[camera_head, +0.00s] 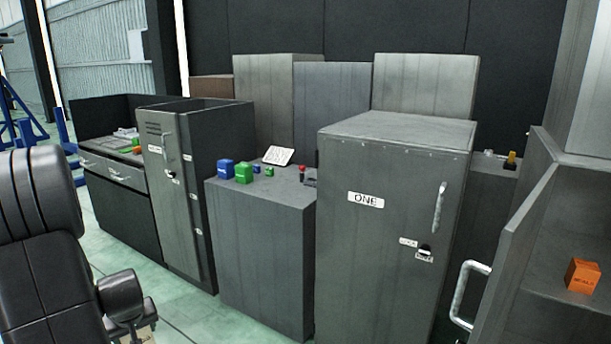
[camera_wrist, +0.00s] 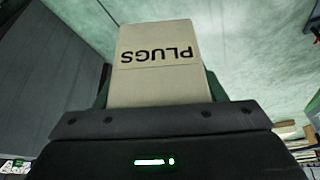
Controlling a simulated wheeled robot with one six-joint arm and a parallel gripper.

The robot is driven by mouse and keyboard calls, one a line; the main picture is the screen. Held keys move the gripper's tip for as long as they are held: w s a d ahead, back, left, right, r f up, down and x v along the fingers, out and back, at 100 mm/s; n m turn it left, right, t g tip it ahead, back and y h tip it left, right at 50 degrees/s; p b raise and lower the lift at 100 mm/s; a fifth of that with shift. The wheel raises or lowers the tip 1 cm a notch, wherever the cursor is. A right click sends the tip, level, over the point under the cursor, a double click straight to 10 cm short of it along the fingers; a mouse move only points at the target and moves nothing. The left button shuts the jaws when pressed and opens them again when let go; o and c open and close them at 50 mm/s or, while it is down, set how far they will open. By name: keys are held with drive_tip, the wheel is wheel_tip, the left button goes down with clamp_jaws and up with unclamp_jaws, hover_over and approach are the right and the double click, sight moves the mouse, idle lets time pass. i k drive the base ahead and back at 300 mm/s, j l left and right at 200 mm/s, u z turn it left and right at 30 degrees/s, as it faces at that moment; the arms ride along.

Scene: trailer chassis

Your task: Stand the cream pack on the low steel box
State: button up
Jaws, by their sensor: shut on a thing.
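The cream pack (camera_wrist: 155,75), printed PLUGS, fills the middle of the wrist view, its lettering upside down there. My gripper (camera_wrist: 157,92) is shut on it, with a dark finger edge showing at each side. Pale floor shows behind the pack. In the head view my arm hangs at the lower left, and the gripper is mostly cut off by the bottom edge. A low grey steel box (camera_head: 258,255) stands in the middle, apart from my gripper.
A taller cabinet marked ONE (camera_head: 385,240) stands right of the low box. A narrow locker (camera_head: 178,200) and a drawer unit (camera_head: 120,195) stand left. An open cabinet (camera_head: 545,250) at right holds an orange box (camera_head: 582,276). Floor (camera_head: 200,320) is clear before the low box.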

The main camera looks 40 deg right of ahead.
sight(286, 188)
drive_tip(key=i+z, duration=0.2)
drive_tip(key=z, duration=0.2)
drive_tip(key=i+z, duration=0.2)
drive_tip(key=z, duration=0.2)
drive_tip(key=i+j+z, duration=0.1)
drive_tip(key=z, duration=0.3)
drive_tip(key=i+j+z, duration=0.15)
drive_tip(key=i+z, duration=0.25)
drive_tip(key=k, duration=0.1)
